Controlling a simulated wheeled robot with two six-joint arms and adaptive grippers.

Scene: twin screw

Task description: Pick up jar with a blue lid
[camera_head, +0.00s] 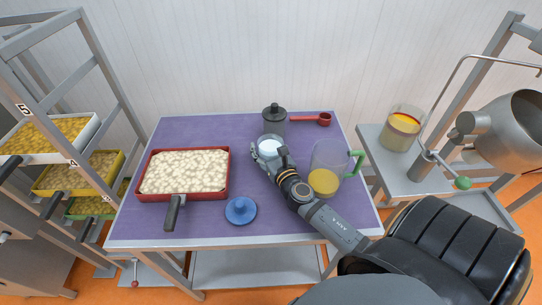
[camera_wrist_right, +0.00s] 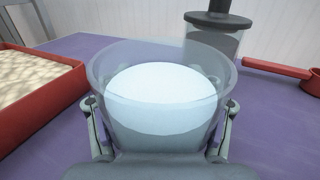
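A clear open jar with a white fill (camera_head: 270,146) is near the back middle of the purple table. A blue lid with a knob (camera_head: 240,210) lies apart from it, on the table's front part; no jar in view wears a blue lid. My right gripper (camera_head: 266,152) is at the open jar. In the right wrist view the jar (camera_wrist_right: 155,100) fills the middle, with one finger on each side, close against its wall. Whether the fingers press on it is unclear. The jar's base is hidden. My left gripper is not in view.
A red tray of white pieces (camera_head: 152,158) is on the left. A dark-lidded jar (camera_head: 274,122), a red scoop (camera_head: 322,119) and a green-handled pitcher (camera_head: 325,182) with yellow liquid stand close by. A side table (camera_head: 377,150) is at right.

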